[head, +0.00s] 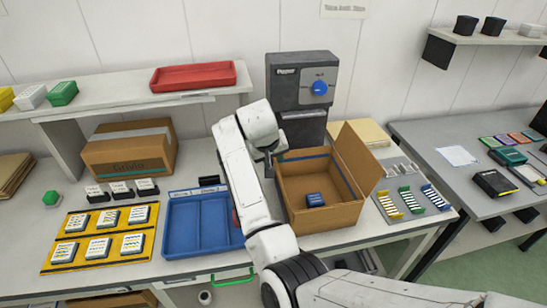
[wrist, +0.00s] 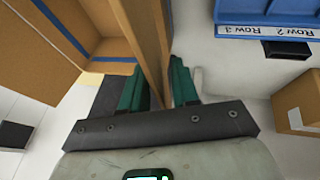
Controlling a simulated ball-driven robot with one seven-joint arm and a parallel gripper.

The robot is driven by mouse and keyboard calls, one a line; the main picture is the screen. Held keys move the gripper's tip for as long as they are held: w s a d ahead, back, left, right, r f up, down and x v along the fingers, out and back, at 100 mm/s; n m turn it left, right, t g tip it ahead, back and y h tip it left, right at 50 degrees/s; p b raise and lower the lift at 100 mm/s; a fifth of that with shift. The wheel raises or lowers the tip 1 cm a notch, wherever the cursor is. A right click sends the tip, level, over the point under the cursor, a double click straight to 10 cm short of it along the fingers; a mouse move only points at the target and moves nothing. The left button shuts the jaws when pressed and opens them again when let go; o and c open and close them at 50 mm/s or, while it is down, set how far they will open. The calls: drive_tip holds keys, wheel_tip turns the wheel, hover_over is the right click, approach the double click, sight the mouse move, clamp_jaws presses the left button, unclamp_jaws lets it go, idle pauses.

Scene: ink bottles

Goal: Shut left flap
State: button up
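An open cardboard box (head: 318,218) stands on the bench right of my arm, with a small blue item (head: 314,200) inside. Its right flap (head: 360,157) stands up and leans outward. In the head view my arm hides most of the box's left side and the left flap. In the wrist view a cardboard flap (wrist: 150,35) passes between the green fingers of my gripper (wrist: 160,75). The fingers are apart, one on each side of it. I cannot tell whether both press on it. My gripper (head: 268,152) is at the box's left edge in the head view.
A blue tray (head: 181,244) lies just left of my arm, and its row labels show in the wrist view. A grey machine with a blue knob (head: 320,88) stands behind the box. Colored racks (head: 411,200) lie to its right. A closed carton (head: 130,152) stands back left.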

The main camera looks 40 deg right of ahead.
clamp_jaws()
idle(1.4)
